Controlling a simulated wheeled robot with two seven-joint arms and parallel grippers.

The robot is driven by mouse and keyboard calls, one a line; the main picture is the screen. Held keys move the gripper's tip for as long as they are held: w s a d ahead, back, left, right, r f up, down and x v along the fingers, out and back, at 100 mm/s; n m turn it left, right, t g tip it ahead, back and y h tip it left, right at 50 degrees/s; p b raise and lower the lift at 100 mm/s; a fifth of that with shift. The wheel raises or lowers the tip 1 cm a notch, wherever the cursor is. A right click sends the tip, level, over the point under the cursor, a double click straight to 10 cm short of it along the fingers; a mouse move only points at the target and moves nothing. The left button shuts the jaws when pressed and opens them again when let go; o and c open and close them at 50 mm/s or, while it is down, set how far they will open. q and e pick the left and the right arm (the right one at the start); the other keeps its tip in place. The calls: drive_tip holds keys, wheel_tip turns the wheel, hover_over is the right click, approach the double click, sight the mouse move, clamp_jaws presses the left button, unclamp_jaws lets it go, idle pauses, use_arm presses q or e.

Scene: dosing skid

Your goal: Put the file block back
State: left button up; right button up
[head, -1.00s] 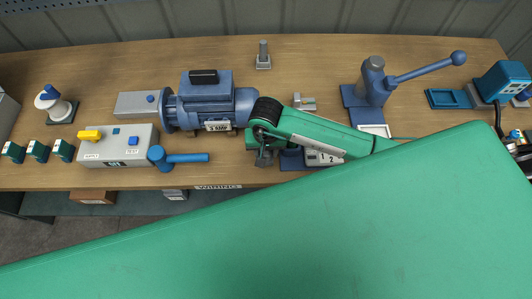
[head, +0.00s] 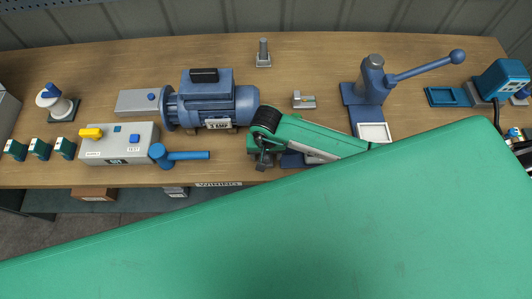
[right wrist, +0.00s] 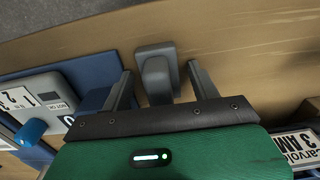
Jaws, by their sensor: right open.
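My right gripper (head: 264,161) is at the front of the bench, just right of the blue motor. In the right wrist view its two fingers (right wrist: 160,85) are apart. A grey block with a rounded end (right wrist: 157,78) is between and beyond them, close to the bench's front edge; I see no finger closed on it. I cannot tell for sure that it is the file block. In the head view my gripper mostly hides that spot. A small grey block-like piece (head: 303,100) lies behind my right arm. My left gripper is not in view.
The motor (head: 212,103) stands left of my gripper. A blue-based panel with number labels (right wrist: 40,97) is close on its other side. A lever press (head: 373,85), a grey control box (head: 118,145) and a grey post (head: 263,54) stand on the bench. Bare wood lies behind the motor.

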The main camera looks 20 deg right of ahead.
drive_tip(key=shift+r, duration=0.3)
wheel_tip(320, 180, up, 10)
drive_tip(key=b, duration=0.4)
drive_tip(key=shift+r, duration=0.1)
drive_tip(key=shift+r+b, duration=0.3)
drive_tip(key=shift+r, duration=0.4)
